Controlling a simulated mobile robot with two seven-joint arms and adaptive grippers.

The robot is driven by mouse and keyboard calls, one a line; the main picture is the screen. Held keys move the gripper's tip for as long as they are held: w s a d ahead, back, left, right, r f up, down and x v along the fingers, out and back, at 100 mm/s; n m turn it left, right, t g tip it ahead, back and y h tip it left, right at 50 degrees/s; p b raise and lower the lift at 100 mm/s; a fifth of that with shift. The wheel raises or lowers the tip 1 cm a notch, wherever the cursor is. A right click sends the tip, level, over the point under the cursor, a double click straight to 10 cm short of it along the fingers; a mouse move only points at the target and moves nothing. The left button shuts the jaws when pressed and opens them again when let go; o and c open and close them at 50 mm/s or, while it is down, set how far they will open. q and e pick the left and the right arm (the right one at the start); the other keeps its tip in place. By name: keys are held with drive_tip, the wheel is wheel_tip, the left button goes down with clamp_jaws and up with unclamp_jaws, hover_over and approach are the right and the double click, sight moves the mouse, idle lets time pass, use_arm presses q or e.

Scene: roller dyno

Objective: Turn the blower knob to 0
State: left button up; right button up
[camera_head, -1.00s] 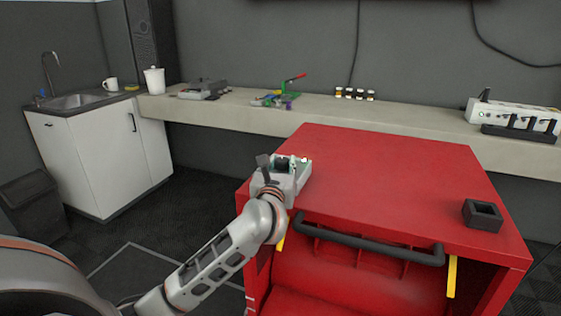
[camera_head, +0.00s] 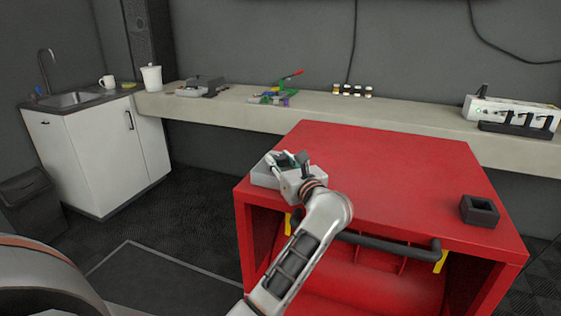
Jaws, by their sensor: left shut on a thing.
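A small grey control box (camera_head: 264,173) sits on the left edge of the red cart top (camera_head: 385,165). My left gripper (camera_head: 287,160) is at the top of this box, reaching over from its right side. Its fingers are shut on the blower knob, which the fingers and wrist hide almost wholly. The knob's marks and its pointing direction cannot be read from here. My right gripper is not in view.
A black square holder (camera_head: 480,210) stands on the cart's right corner, and a dark handle bar (camera_head: 385,246) runs along its front. A long bench (camera_head: 420,112) behind carries tools, small jars and a white power unit (camera_head: 510,117). The cart top's middle is clear.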

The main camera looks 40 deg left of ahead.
sight(283, 163)
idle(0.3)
use_arm(q)
drive_tip(key=o, duration=1.1)
drive_tip(key=v, duration=0.7)
drive_tip(key=shift+s+d, duration=0.1)
drive_tip(key=shift+d, duration=0.1)
